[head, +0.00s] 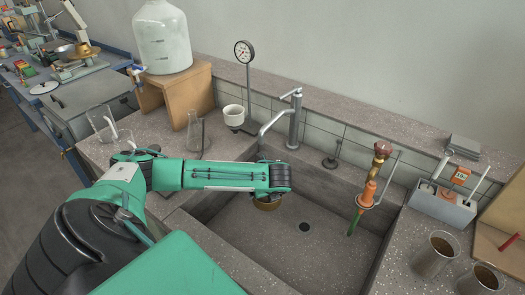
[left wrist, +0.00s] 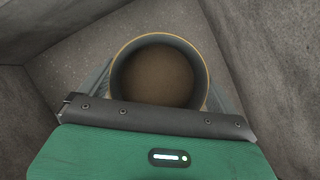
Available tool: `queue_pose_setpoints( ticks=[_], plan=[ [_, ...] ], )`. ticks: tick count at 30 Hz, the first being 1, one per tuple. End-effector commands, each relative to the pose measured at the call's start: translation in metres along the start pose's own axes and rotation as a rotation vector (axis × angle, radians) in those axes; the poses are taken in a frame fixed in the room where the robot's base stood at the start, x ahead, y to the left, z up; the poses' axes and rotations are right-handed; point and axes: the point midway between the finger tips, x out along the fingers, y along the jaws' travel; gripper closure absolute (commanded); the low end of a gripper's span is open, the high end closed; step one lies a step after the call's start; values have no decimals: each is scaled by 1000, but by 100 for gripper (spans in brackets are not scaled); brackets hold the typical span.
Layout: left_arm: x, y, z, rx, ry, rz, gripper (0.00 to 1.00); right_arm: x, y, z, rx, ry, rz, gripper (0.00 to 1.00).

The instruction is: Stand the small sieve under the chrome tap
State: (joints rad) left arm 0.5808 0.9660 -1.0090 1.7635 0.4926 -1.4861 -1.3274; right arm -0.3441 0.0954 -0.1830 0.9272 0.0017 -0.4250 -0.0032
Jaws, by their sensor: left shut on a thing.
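The small sieve (head: 267,204) is a round brass-coloured pan; its gold rim and brown bottom fill the middle of the left wrist view (left wrist: 158,75). My left gripper (head: 269,194) is shut on it, with a finger on either side, and it looks roughly level over the sink (head: 260,243). The chrome tap (head: 294,122) stands behind the sink, its spout bending down to the left, behind my forearm. In the head view my wrist hides most of the sieve. Whether it touches the sink floor I cannot tell. My right gripper is not in view.
A drain hole (head: 305,227) is in the sink floor. A brass-and-red valve with a hose (head: 368,190) stands at the sink's right. Glass beakers (head: 437,253) with brown contents are at the right. A conical flask (head: 195,135) and a white cup (head: 233,115) stand behind my arm.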

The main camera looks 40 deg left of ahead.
Motion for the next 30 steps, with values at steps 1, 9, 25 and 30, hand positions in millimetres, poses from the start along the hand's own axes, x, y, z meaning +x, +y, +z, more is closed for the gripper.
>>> queue_pose_setpoints(
  ticks=[1, 9, 25, 30],
  plan=[
    [6, 5, 5, 39, -2, -21, 35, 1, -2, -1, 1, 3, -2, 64],
    [15, 12, 22, 194, 0, -111, 35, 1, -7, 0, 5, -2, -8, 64],
    [73, 12, -9, 216, 2, -123, 35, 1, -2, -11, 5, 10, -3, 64],
    [92, 12, -20, 216, 3, -122, 35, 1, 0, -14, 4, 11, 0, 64]
  ],
)
